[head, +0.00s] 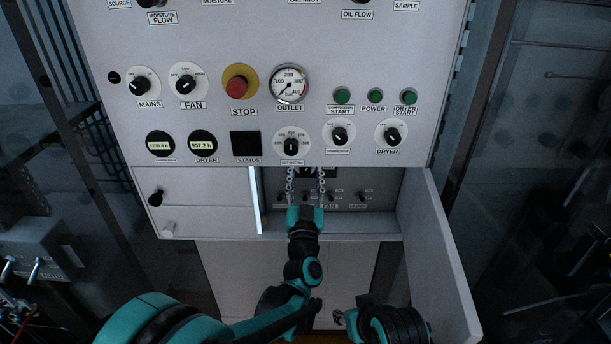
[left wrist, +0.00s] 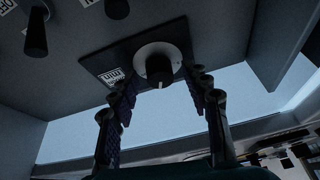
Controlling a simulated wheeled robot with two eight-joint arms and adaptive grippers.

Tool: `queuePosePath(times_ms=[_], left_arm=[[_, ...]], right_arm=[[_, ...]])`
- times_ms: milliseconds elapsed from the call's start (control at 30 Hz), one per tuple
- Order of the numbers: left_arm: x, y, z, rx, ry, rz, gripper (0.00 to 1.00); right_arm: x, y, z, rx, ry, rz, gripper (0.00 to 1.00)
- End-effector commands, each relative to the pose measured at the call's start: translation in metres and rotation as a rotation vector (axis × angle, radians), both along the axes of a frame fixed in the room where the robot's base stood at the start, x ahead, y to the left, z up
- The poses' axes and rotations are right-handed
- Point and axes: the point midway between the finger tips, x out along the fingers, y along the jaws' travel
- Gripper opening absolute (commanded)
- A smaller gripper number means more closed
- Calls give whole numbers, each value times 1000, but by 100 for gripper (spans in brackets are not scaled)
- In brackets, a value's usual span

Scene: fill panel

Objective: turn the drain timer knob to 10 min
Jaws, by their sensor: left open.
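The drain timer knob (left wrist: 159,67) is black with a white pointer line, on a white round dial and a dark square plate (left wrist: 105,62) whose label partly reads "min". In the left wrist view its pointer faces the bottom of the picture. My left gripper (head: 306,178) is open in front of the plate, in the panel's lower recess. In the left wrist view its two fingers (left wrist: 162,82) stand apart on either side of the knob, with gaps visible. My right gripper (head: 343,318) is low, away from the panel.
An open door (head: 437,255) stands out at the recess's right side. Several small switches (head: 361,196) line the recess. Above it are other knobs, including the dryer knob (head: 393,136), and a red stop button (head: 238,87).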

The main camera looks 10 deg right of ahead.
Motion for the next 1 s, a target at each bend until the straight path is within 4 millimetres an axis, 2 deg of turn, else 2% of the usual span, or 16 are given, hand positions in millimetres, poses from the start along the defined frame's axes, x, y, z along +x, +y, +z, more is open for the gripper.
queuePosePath(times_ms=[233, 267, 433, 767, 1000], left_arm=[[2, -1, 1, -1, 0, -1, 47], [2, 0, 1, -1, 0, -1, 45], [2, 0, 1, -1, 0, -1, 0], [1, -1, 1, -24, 6, -1, 0], [1, -2, 1, -136, 28, -3, 0]], right_arm=[[0, 0, 0, 0, 0, 0, 40], [0, 0, 0, 0, 0, 0, 40], [0, 0, 0, 0, 0, 0, 40], [0, 0, 0, 0, 0, 0, 40], [0, 0, 0, 0, 0, 0, 40]])
